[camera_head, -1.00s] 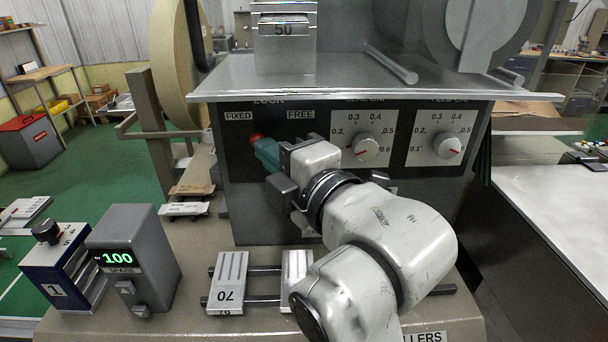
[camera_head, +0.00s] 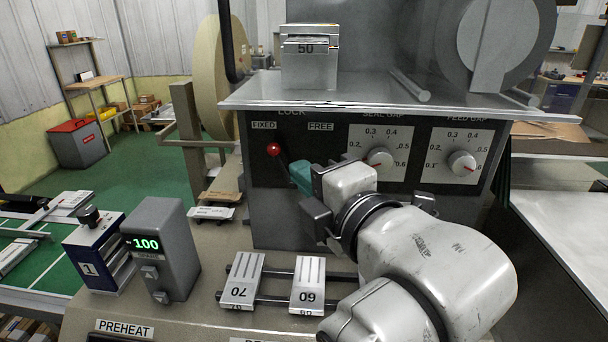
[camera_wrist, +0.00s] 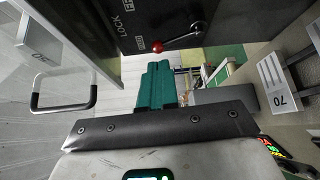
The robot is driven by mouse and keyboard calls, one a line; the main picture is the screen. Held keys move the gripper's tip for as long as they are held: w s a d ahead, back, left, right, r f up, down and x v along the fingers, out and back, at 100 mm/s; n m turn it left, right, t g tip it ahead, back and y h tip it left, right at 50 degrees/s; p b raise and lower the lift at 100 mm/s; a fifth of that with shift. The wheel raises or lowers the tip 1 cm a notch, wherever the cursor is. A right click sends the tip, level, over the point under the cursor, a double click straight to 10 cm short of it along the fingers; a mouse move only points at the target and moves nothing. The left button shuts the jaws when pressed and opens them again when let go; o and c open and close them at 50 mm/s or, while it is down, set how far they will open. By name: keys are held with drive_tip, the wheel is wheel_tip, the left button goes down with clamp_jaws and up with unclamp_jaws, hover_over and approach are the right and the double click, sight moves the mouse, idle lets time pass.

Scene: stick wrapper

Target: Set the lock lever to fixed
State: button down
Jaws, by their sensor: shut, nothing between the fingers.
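The lock lever has a red ball knob (camera_head: 274,149) on a dark arm, on the black panel under the LOCK label. The knob stands just below the FIXED label (camera_head: 264,125), left of the FREE label (camera_head: 320,127). It also shows in the wrist view as a red knob (camera_wrist: 157,46) on a dark arm. My gripper (camera_head: 298,172), with teal fingers, is to the right of and below the knob, apart from it in the picture. In the wrist view its fingers (camera_wrist: 155,72) are together and empty. The lever's pivot is partly hidden behind the fingers in the head view.
Two gap dials (camera_head: 380,158) and (camera_head: 461,163) sit right of the lever on the panel. A steel shelf edge (camera_head: 370,104) juts out above. Blocks marked 70 (camera_head: 243,281) and 60 (camera_head: 308,285) sit on rails below. A display box (camera_head: 160,250) stands lower left.

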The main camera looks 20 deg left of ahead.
drive_tip(key=b+v, duration=0.1)
drive_tip(key=v, duration=0.7)
drive_tip(key=shift+b, duration=0.4)
drive_tip(key=shift+f, duration=0.15)
